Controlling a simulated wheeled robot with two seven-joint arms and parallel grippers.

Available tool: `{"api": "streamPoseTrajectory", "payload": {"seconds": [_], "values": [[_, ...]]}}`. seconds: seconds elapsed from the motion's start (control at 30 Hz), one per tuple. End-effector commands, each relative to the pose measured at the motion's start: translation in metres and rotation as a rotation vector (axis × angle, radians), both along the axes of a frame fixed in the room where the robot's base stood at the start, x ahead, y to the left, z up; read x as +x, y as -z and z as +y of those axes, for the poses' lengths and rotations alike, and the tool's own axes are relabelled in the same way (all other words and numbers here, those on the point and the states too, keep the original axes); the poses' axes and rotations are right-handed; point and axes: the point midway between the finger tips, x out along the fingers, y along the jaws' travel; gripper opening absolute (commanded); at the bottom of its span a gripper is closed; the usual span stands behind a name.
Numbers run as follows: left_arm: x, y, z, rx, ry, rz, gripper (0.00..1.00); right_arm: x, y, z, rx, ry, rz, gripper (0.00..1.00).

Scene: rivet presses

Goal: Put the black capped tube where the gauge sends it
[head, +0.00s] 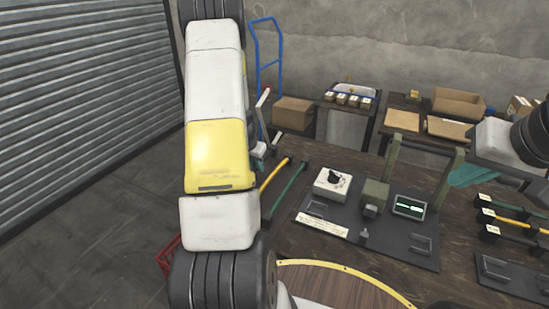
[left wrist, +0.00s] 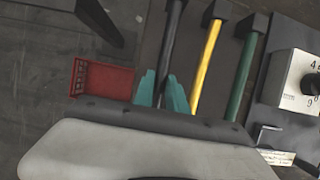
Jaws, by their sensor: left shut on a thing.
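In the left wrist view, my left gripper (left wrist: 163,98) has its teal fingers on either side of the black capped tube (left wrist: 172,45) and is shut on it. The tube's black cap is at the top edge. In the head view my left arm hides the left gripper and this tube. A panel on the bench carries a small dark screen (head: 409,207) with a green mark, and a white dial box (head: 332,184). The dial box also shows in the left wrist view (left wrist: 298,80). My right gripper (head: 475,172) shows teal fingers at the right; their gap is unclear.
A yellow tube (head: 274,173) and a green tube (head: 289,190) lie beside the black tube's place. More tubes (head: 512,220) sit on a rack at the right. A red crate (left wrist: 104,80) is left of the gripper. Cardboard boxes (head: 458,103) stand behind.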

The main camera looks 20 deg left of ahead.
Motion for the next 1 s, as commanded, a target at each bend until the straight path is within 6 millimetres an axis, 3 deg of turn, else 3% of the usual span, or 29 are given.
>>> {"api": "streamPoseTrajectory", "payload": {"seconds": [0.1,0.5,0.53,0.6,1.0], "values": [[0.0,0.013,0.001,-0.002,-0.001,0.0,0.0,0.0,0.0,0.0,0.0,0.0,0.0,0.0],[0.0,0.018,0.0,-0.001,-0.001,-0.002,0.0,0.0,0.0,0.0,0.0,0.0,0.0,0.0],[0.0,0.017,0.0,-0.001,-0.001,-0.002,0.23,0.0,0.0,0.0,0.0,0.0,0.0,0.0],[0.001,0.017,0.0,-0.001,-0.001,-0.002,0.36,0.0,0.0,0.0,0.0,0.0,0.0,0.0],[0.0,0.013,0.0,0.001,0.002,-0.002,0.39,0.0,0.0,0.0,0.0,0.0,0.0,0.0]]}}
